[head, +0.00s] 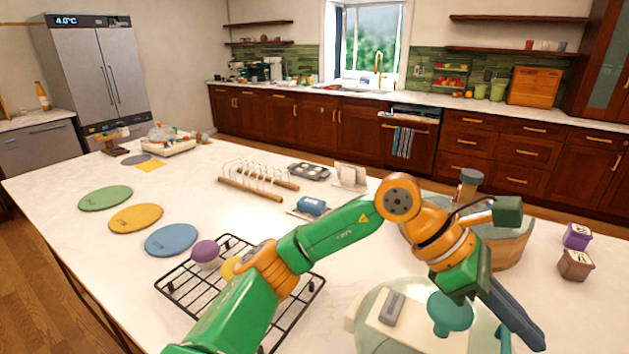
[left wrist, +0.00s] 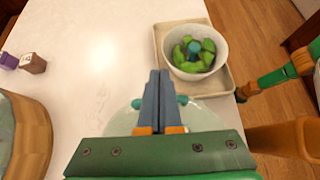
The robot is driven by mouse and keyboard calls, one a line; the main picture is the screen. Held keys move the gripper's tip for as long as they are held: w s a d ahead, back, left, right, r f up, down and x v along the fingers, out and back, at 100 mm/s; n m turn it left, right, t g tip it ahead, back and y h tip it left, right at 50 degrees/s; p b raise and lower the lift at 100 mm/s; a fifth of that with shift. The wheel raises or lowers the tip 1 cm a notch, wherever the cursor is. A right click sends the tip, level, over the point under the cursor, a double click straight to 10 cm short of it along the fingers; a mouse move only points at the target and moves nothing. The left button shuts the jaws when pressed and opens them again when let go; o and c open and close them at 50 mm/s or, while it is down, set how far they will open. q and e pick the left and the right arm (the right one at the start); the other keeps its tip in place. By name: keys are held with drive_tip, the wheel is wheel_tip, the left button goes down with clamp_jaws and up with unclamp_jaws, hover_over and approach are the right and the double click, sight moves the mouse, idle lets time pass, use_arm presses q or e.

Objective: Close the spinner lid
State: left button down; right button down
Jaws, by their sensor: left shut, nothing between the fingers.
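The spinner (head: 375,335) is a pale, see-through round vessel at the bottom of the head view, partly cut off and partly behind my arm. A teal knob (head: 450,311) stands over it. In the left wrist view its pale disc (left wrist: 205,118) lies beneath my fingers, with teal ends showing on both sides of them. I cannot tell how the lid sits. My left gripper (head: 541,345) is shut and empty, its dark blue fingers beside the knob in the head view. It also shows in the left wrist view (left wrist: 160,73). My right gripper (left wrist: 243,93) seems to show only as a small dark tip.
A wooden tub (head: 512,245) stands behind my left wrist. Purple (head: 577,236) and brown (head: 575,264) containers stand at right. A white bowl of green pieces (left wrist: 220,45) sits on a tray (left wrist: 228,83). A black rack (head: 175,285) lies left. Bare counter separates the tub and bowl.

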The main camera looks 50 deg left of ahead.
use_arm(q)
drive_tip(key=shift+w+d+f+b, duration=0.1)
drive_tip(key=shift+d+f+b, duration=0.1)
drive_tip(key=shift+f, duration=0.35)
drive_tip(key=shift+d+f+b, duration=0.1)
drive_tip(key=shift+d+f, duration=0.05)
drive_tip(key=shift+f, duration=0.35)
